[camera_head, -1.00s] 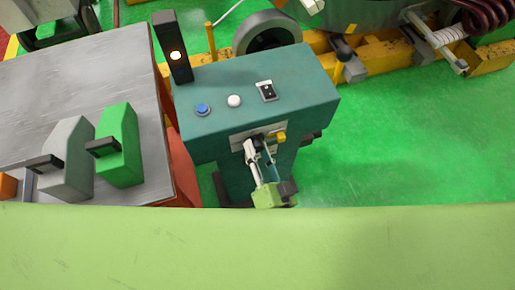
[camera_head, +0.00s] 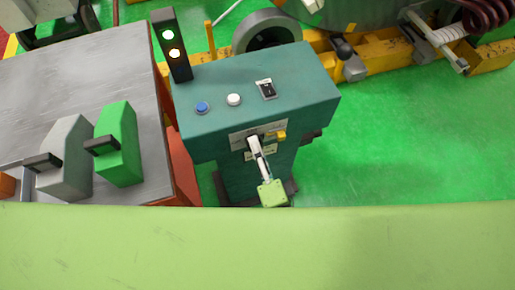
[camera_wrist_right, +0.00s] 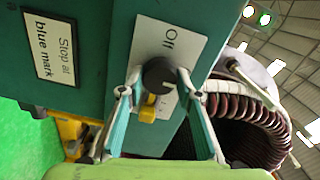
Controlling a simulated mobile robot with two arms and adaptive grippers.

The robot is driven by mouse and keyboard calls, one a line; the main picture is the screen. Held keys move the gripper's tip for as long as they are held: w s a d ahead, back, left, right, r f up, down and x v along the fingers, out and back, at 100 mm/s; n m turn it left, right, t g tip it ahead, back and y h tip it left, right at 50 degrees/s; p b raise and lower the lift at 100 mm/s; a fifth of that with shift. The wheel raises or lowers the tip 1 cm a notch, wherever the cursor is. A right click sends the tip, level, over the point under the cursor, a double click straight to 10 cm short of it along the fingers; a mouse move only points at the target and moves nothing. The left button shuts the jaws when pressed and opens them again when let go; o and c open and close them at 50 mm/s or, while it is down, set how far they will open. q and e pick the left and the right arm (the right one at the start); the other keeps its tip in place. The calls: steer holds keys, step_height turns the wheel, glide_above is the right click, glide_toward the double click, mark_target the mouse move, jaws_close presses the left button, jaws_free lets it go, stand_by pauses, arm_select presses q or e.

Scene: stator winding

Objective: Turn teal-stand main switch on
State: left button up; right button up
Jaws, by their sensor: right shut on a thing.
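The teal stand (camera_head: 255,88) is in the middle of the head view. Its main switch is a black rotary knob (camera_wrist_right: 158,74) with a yellow part, on a pale plate (camera_wrist_right: 168,40) marked "Off" in the right wrist view. In the head view the plate (camera_head: 240,140) is on the stand's front face, and my gripper partly hides the knob. My right gripper (camera_head: 255,143) reaches up to it; in the wrist view its fingers (camera_wrist_right: 158,84) are shut on the knob, one on each side. A signal lamp (camera_head: 171,45) on the stand shows green and warm-white lights. My left gripper is out of view.
A blue button (camera_head: 202,107), a white button (camera_head: 234,100) and a black rocker switch (camera_head: 266,88) are on the stand's top. A grey table (camera_head: 75,75) with a green block (camera_head: 119,145) stands at left. Green floor (camera_head: 410,135) is clear at right.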

stand_by(0.4)
steer(key=o, duration=1.1)
steer(key=v, duration=1.2)
